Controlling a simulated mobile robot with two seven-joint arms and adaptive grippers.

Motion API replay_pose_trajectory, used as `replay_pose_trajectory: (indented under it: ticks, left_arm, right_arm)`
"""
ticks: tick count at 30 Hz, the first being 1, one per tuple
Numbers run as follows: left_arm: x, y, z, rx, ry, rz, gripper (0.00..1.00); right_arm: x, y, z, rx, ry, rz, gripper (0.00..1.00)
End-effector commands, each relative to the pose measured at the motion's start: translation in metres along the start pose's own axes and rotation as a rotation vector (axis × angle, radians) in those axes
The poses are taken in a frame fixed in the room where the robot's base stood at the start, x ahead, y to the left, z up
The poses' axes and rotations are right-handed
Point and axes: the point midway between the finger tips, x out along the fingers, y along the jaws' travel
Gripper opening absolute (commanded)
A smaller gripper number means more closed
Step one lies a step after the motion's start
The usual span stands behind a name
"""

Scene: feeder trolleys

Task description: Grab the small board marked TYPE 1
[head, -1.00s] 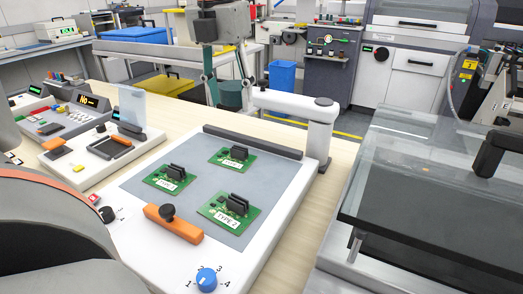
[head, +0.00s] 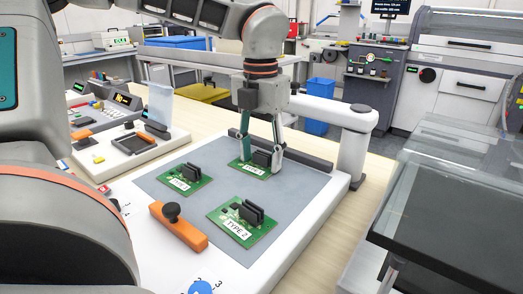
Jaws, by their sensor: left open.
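Three small green boards with black upright connectors and white labels lie on the grey mat (head: 295,190). The front board (head: 262,230) reads TYPE 2. The left board (head: 201,186) and the back board (head: 247,172) have labels starting TYPE, with numbers too small to read surely. My left gripper (head: 257,150) points down at the back board. Its fingers are open, one at the left and one at the right of that board's black connector. Contact cannot be told. The gripper partly hides the back board. My right gripper is out of view.
An orange bar with a black knob (head: 172,212) lies at the mat's front left. A dark strip (head: 305,159) runs behind the mat. A white post with an arm (head: 352,150) stands at the back right. A glass-topped unit (head: 440,190) stands at the right.

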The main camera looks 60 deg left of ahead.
Motion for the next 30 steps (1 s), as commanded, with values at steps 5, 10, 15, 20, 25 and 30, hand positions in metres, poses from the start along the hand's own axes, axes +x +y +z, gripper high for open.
replay_pose_trajectory:
  ticks: [5, 10, 15, 20, 25, 30]
  left_arm:
    - [-0.001, 0.000, 0.000, 0.000, -0.003, -0.001, 0.47]
    - [-0.001, 0.000, 0.000, 0.000, -0.002, -0.001, 0.08]
    - [-0.001, 0.000, 0.000, 0.000, -0.003, 0.000, 0.05]
    - [-0.002, 0.000, 0.000, 0.000, -0.003, 0.000, 0.05]
    - [-0.011, 0.000, 0.000, -0.001, -0.005, -0.001, 0.05]
    - [-0.036, 0.000, 0.000, -0.001, -0.012, -0.002, 0.05]
  right_arm:
    - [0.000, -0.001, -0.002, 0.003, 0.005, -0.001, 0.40]
    - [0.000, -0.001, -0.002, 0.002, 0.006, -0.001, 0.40]
    - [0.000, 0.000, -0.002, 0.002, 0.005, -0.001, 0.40]
    - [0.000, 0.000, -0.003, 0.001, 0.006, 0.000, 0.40]
    - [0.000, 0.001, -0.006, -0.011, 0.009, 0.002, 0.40]
    - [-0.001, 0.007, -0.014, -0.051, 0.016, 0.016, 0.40]
